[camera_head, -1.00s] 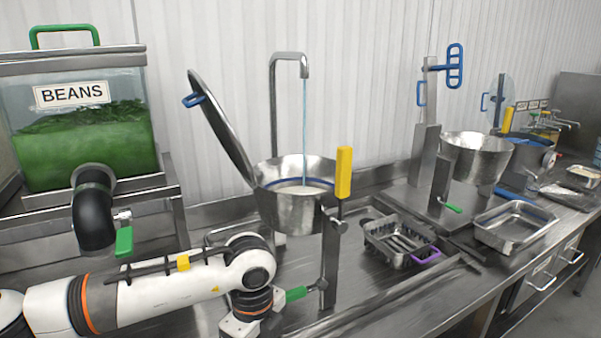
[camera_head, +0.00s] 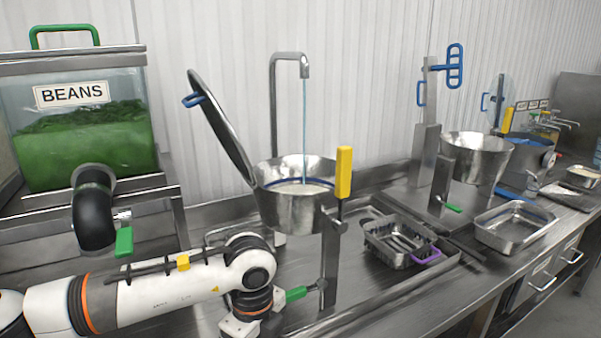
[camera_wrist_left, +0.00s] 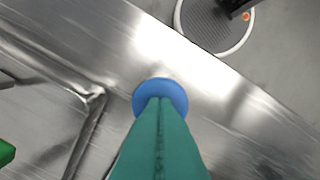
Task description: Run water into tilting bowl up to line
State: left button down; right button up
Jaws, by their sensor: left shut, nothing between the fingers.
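The metal tilting bowl (camera_head: 290,213) stands upright on its post, with a blue line around its inside wall. Its lid (camera_head: 220,130) is raised at the left. Water (camera_head: 304,125) runs in a thin stream from the tall tap (camera_head: 290,57) into the bowl. Pale contents show inside, a little below the blue line as far as I can tell. My left gripper's teal fingers (camera_wrist_left: 160,103) are shut and empty. Their tips meet a round blue knob (camera_wrist_left: 160,84); whether they press it is unclear. In the head view these fingertips are hidden or out of frame.
A yellow handle (camera_head: 343,172) and a green lever (camera_head: 297,294) are on the bowl's post. The beans hopper (camera_head: 80,130) with a green valve lever (camera_head: 124,242) stands at left. A metal basket (camera_head: 397,245) and a second bowl (camera_head: 476,160) stand at right.

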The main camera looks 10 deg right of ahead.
pick_arm(q)
jog(key=shift+r, duration=0.25)
dwell(3.5)
dwell(0.8)
notch_tip(320, 180, up, 5)
jog(key=shift+r+p, duration=0.1)
jog(key=shift+p, duration=0.85)
